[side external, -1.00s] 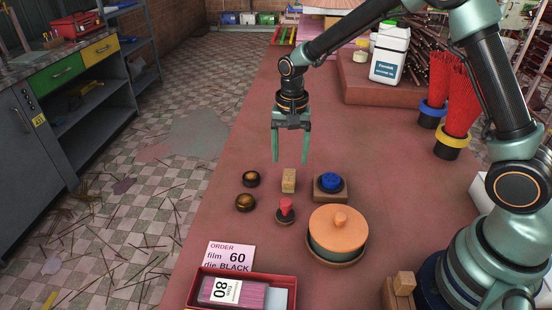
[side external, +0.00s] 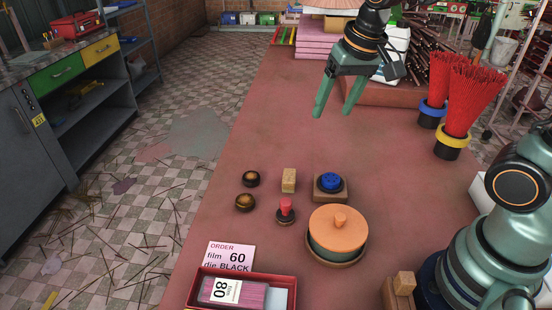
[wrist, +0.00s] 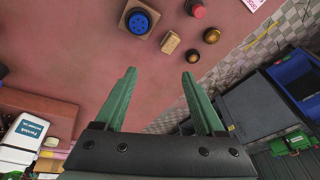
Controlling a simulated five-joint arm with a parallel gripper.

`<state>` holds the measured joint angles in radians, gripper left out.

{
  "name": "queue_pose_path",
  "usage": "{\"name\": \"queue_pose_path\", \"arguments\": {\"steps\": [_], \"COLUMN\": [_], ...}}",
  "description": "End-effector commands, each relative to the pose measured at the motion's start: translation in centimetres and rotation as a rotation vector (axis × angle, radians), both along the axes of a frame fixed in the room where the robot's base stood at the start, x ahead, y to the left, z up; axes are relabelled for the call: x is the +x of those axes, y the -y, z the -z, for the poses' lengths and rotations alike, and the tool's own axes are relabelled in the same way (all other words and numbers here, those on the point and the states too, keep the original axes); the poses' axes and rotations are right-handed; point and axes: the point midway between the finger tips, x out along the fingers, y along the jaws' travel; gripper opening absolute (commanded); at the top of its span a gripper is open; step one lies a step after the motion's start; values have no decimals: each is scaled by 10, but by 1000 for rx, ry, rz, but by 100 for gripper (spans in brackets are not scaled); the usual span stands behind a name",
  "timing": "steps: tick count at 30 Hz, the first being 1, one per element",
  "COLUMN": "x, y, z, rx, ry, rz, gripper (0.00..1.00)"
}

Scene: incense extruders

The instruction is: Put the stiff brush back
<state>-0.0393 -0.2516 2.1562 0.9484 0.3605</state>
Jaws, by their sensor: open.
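I cannot make out a thing that is clearly the stiff brush. A small tan block (side external: 289,180) stands on the red-brown table, and it also shows in the wrist view (wrist: 170,42). Another pale wooden block (side external: 404,284) sits on a wooden piece by my base; no bristles can be made out on either. My gripper (side external: 332,112) is open and empty, raised over the table behind and to the right of the tan block. In the wrist view, bare table shows between the fingers (wrist: 160,75).
Near the tan block are a blue disc on a wooden base (side external: 331,183), a red-topped stamp (side external: 286,207) and two dark round knobs (side external: 245,202). A lidded pot (side external: 338,231) and a red tray (side external: 206,275) are nearer. Incense bundles (side external: 466,95) stand at right. Mid-table is clear.

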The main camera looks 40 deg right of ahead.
Motion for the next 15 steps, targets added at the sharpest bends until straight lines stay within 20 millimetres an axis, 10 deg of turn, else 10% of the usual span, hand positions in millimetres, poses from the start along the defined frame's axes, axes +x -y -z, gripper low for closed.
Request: {"name": "queue_pose_path", "arguments": {"steps": [15], "x": [-68], "y": [14], "z": [-12], "rx": [-132], "ry": [202], "rz": [-291], "gripper": [72]}}
